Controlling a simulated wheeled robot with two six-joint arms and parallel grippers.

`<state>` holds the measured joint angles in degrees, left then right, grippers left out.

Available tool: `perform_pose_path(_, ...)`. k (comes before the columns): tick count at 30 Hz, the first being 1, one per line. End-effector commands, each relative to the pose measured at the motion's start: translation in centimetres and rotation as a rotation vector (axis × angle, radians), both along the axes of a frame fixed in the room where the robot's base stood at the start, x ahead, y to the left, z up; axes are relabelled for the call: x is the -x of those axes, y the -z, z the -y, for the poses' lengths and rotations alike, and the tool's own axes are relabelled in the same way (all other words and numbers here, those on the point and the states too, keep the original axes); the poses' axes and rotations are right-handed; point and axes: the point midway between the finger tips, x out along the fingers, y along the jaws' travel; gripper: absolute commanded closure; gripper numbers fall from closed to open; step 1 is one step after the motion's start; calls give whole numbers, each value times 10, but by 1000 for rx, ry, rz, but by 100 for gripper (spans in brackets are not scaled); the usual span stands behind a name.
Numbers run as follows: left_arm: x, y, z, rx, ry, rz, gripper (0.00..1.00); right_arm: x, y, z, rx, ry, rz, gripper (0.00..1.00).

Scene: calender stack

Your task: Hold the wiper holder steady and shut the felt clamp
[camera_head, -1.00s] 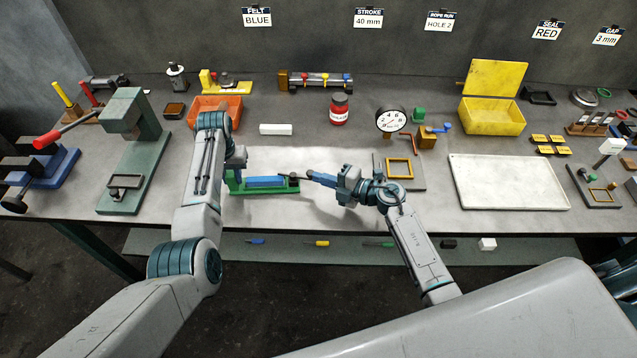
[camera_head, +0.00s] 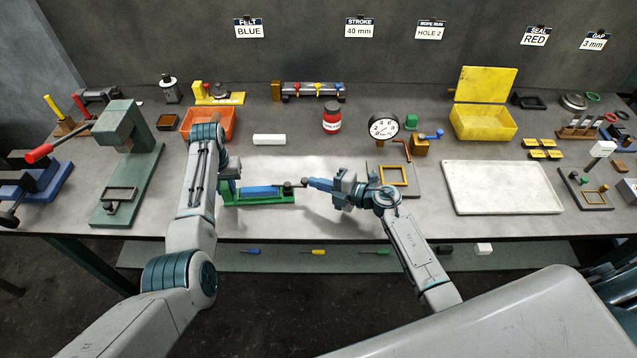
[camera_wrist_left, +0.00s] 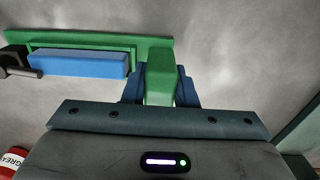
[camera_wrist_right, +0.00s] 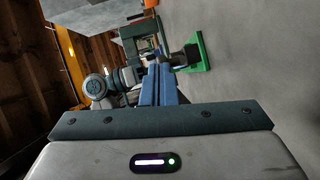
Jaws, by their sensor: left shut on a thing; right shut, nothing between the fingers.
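The green wiper holder (camera_head: 275,200) lies on the bench with a blue felt strip (camera_head: 258,191) along it. My left gripper (camera_wrist_left: 160,88) is shut on the green post (camera_wrist_left: 160,72) at the holder's left end in the head view. The dark felt clamp (camera_head: 289,185) is at the holder's other end. It also shows at the edge of the left wrist view (camera_wrist_left: 15,60). My right gripper (camera_head: 311,183) is shut and empty, with its blue fingertips close beside the clamp. I cannot tell whether they touch it, or if the clamp is fully shut.
A dial gauge (camera_head: 383,128) and a plate with a yellow frame (camera_head: 407,180) stand right of my right gripper. Bench space between holder and white block is clear.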

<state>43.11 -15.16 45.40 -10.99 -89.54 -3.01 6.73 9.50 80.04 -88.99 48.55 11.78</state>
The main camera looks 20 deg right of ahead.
Motion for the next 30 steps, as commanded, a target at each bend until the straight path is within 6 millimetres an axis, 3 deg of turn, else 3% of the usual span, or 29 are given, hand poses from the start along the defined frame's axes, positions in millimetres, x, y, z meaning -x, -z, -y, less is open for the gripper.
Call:
perform_pose_path(5,0,0,0,0,0,0,100,15,-2,2,1,0,-1,100)
perform_pose_path(9,0,0,0,0,0,0,100,43,-7,6,3,-2,-3,100)
perform_pose_path(18,0,0,0,0,0,1,100,82,-17,62,5,-1,-3,100)
perform_pose_path(24,0,0,0,0,0,1,100,95,-21,80,3,-1,-1,100)
perform_pose_path(30,0,0,0,0,0,1,100,98,-22,84,0,0,-1,100)
